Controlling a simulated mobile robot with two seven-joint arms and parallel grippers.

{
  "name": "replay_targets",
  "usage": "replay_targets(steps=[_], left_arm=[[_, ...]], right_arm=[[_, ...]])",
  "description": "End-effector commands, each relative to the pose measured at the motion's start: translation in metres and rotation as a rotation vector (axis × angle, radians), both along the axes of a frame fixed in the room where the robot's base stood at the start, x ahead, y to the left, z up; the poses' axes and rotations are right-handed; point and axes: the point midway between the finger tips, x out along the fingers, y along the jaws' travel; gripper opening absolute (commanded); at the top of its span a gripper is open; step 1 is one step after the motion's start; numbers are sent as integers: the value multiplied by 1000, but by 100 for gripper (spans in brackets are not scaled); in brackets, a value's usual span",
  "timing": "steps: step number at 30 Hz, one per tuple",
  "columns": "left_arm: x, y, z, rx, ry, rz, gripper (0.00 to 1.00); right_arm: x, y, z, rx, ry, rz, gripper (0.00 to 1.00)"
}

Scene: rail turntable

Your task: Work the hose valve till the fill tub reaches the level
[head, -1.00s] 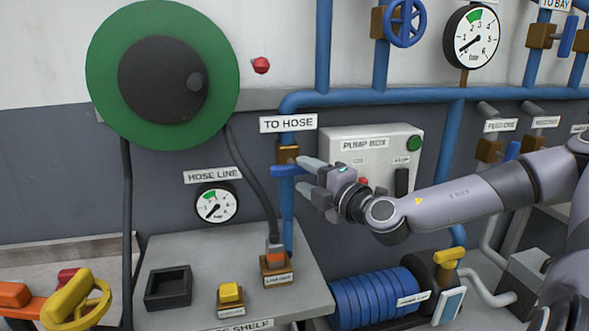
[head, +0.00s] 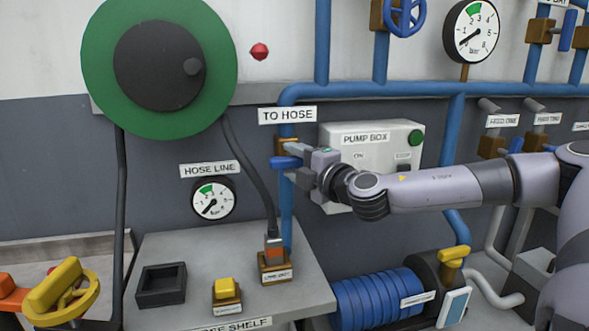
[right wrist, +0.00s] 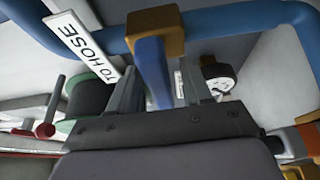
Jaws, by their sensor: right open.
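The hose valve, a brass block with a blue lever (head: 285,162), sits on the blue pipe under the TO HOSE label. Its lever lies about level in the head view. My right gripper (head: 297,163) is open at the lever, coming from the right. In the right wrist view the blue lever (right wrist: 152,75) stands between the spread fingers (right wrist: 162,92), below the brass block (right wrist: 155,32). I cannot tell whether a finger touches it. The HOSE LINE gauge (head: 213,200) has its needle pointing lower left. No fill tub is recognisable. My left gripper is out of view.
The pump box (head: 372,150) is close behind my right arm, with a green button. A green hose reel (head: 215,60) hangs at upper left. The shelf (head: 205,260) below holds a black tray, a yellow button and a hose coupling. A yellow handwheel (head: 65,290) is at lower left.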

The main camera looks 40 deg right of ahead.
Motion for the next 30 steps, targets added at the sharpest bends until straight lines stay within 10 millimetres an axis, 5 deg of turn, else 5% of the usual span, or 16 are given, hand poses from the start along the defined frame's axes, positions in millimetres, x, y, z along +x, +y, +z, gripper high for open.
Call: replay_targets(steps=[11,17,30], left_arm=[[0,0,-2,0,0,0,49],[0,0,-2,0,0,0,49],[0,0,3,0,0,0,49]], right_arm=[[2,1,0,1,0,3,49],[2,1,0,1,0,2,0],[2,1,3,-69,37,3,0]])
